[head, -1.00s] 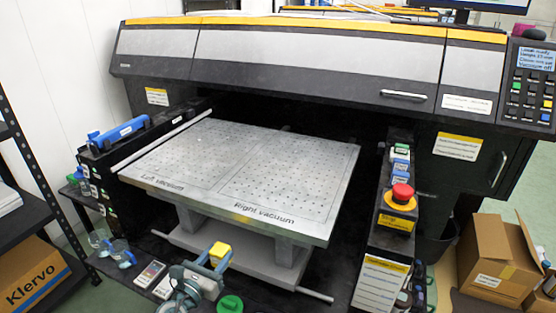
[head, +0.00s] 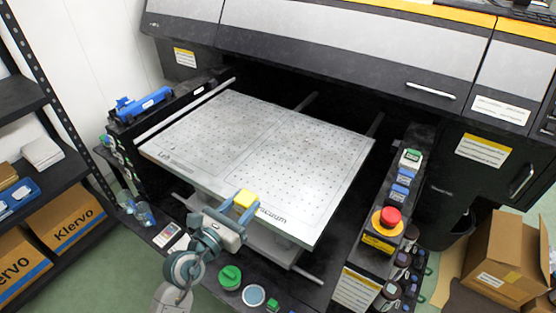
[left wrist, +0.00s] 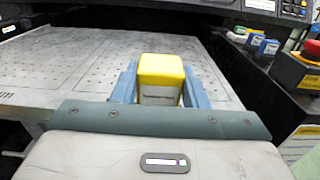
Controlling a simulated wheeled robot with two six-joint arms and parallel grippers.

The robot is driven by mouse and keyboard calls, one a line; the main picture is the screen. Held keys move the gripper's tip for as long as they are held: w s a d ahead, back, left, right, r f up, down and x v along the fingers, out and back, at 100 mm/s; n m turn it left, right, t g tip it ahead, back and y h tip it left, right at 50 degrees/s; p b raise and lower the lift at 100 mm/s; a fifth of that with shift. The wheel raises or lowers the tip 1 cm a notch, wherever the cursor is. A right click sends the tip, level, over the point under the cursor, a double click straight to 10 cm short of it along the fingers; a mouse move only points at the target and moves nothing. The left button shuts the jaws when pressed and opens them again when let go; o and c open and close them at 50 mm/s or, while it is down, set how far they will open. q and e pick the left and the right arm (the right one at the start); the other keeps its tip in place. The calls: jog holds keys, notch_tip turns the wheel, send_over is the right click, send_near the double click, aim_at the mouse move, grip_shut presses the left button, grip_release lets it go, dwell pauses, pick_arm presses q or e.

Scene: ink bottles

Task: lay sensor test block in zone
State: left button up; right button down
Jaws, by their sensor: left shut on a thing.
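The sensor test block (head: 245,198) is yellow on top with a pale labelled side. My left gripper (head: 240,203) is shut on it, with blue fingers on both sides. In the head view they are over the front edge of the perforated vacuum table (head: 215,140), covering part of the "Right vacuum" lettering. The left wrist view shows the block (left wrist: 161,72) upright between the fingers, with the table (left wrist: 60,60) beyond and to the left. I cannot tell the height of the block above the table. A thin line divides the table into left and right zones. My right gripper is not in view.
A red emergency button (head: 390,217) and small bottles line the right ledge. A blue tool (head: 142,103) lies on the left ledge. A green-capped jar (head: 230,277) and a round dish (head: 253,295) sit on the front ledge. The table top is clear. The printer hood overhangs its back.

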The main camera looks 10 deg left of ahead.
pick_arm(q)
jog(key=w, duration=1)
jog(key=w+f+p, duration=0.1)
jog(key=w, duration=0.4)
jog(key=shift+w+a+f, duration=0.1)
jog(key=shift+w+a, duration=0.2)
jog(key=shift+a, duration=0.05)
jog(key=shift+w+f+b, duration=0.1)
jog(key=shift+f+b, duration=0.35)
jog(key=shift+f, duration=1.35)
jog(key=shift+f, duration=0.25)
jog(key=o, duration=1)
jog(key=shift+r, duration=0.1)
jog(key=shift+r, duration=0.25)
jog(key=b+v, duration=0.1)
jog(key=v, duration=1.1)
